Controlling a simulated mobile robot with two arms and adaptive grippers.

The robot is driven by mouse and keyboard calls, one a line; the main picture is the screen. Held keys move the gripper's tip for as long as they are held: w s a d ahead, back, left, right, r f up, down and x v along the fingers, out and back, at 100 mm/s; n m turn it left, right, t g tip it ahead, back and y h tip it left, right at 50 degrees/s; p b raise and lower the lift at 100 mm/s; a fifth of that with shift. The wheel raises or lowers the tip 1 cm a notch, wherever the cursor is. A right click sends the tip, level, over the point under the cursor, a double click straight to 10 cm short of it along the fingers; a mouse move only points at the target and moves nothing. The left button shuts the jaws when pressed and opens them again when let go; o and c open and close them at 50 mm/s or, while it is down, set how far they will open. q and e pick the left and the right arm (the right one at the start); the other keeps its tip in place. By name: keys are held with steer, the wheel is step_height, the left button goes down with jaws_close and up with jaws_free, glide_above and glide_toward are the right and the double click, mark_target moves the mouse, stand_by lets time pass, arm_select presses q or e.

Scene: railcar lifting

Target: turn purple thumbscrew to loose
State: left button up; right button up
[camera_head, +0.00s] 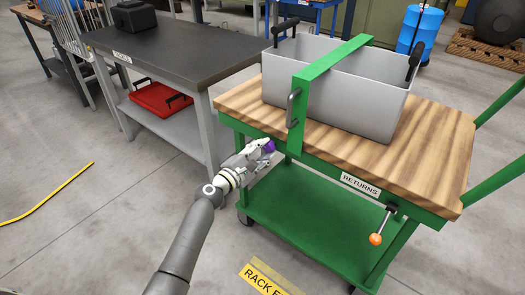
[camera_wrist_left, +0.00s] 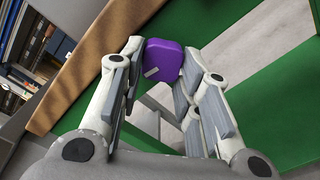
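The purple thumbscrew (camera_head: 268,147) is at the left front edge of the green cart, close to the foot of the green strap bracket. In the left wrist view the purple thumbscrew (camera_wrist_left: 163,60) sits between the far ends of the fingers, with a light mark on its face. My left gripper (camera_head: 262,149) is at the thumbscrew. In the wrist view its fingers (camera_wrist_left: 160,75) are spread on either side of the knob, with a gap visible at least on the right; firm contact is not visible. My right gripper is not in view.
The green cart with a wooden top (camera_head: 350,150) carries a grey bin (camera_head: 340,100) under a green strap (camera_head: 330,62). An orange-knobbed lever (camera_head: 376,239) hangs at the cart's front. A dark workbench (camera_head: 170,50) stands left, with a red case (camera_head: 160,97) below.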

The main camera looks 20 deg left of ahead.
arm_select(q)
steer(key=o, duration=0.4)
steer(key=shift+s, duration=0.1)
steer(key=v, duration=1.1)
steer(key=shift+s+a, duration=0.15)
steer(key=shift+s, duration=0.25)
